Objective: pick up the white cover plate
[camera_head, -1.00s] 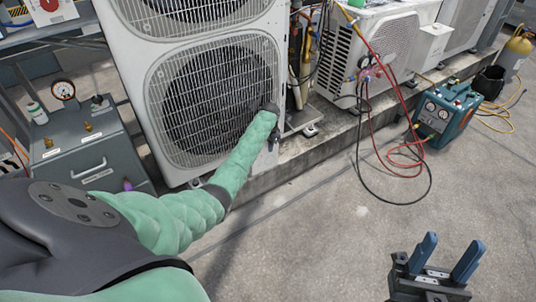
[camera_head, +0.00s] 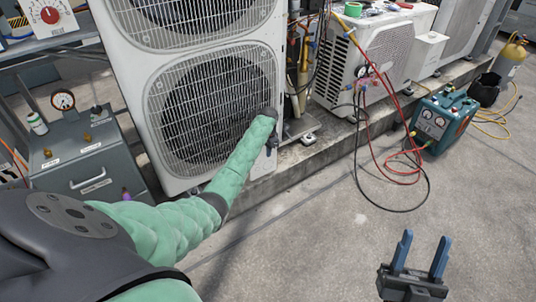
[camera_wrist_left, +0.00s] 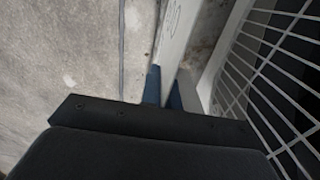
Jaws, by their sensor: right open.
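In the left wrist view, the white cover plate (camera_wrist_left: 175,38) shows as a narrow pale strip, seen nearly edge-on, with a small oval outline near its top end. The blue fingers of my left gripper (camera_wrist_left: 164,90) lie on either side of its near end, with no clear gap. In the head view my left gripper (camera_head: 271,140) is at the lower right corner of the white condenser (camera_head: 140,60), mostly hidden by my wrist. My right gripper (camera_head: 420,258) is open and empty above the floor at the bottom right.
A grey box with a gauge (camera_head: 82,165) stands left of the condenser. A second outdoor unit (camera_head: 375,50) stands on the concrete ledge. Red and black hoses (camera_head: 405,175) run from it across the floor near a teal recovery machine (camera_head: 445,120). The floor in front is clear.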

